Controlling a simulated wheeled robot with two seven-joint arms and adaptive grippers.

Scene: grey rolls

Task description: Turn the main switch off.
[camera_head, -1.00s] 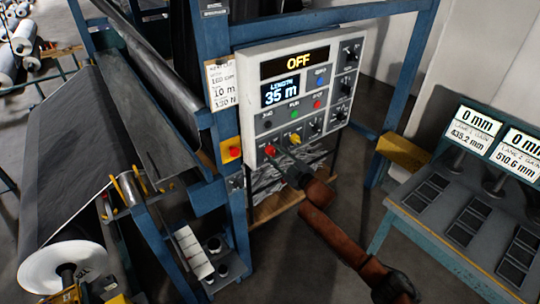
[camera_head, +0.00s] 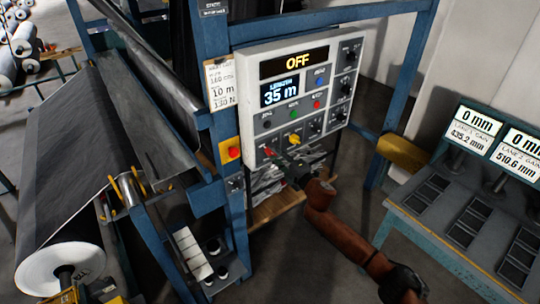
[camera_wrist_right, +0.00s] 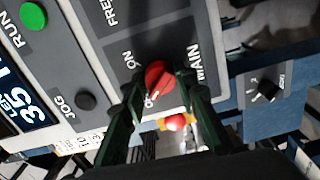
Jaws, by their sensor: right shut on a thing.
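The main switch is a red rotary knob (camera_head: 269,152) at the lower left of the white control panel (camera_head: 243,78). My right gripper (camera_head: 276,159) reaches it from the lower right. In the right wrist view, the red knob (camera_wrist_right: 160,75) sits between the two dark fingers of my right gripper (camera_wrist_right: 157,92), which is shut on it. The labels "ON" and "MAIN" show beside the knob; another label is partly hidden by the fingers. The panel's top display (camera_head: 294,62) reads "OFF". My left gripper is not in view.
A red button on a yellow box (camera_head: 231,151) is left of the panel. Other knobs and buttons lie close to the switch, including a yellow knob (camera_head: 294,140). A blue frame post (camera_head: 218,100) stands at left. A console (camera_head: 455,225) stands at right.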

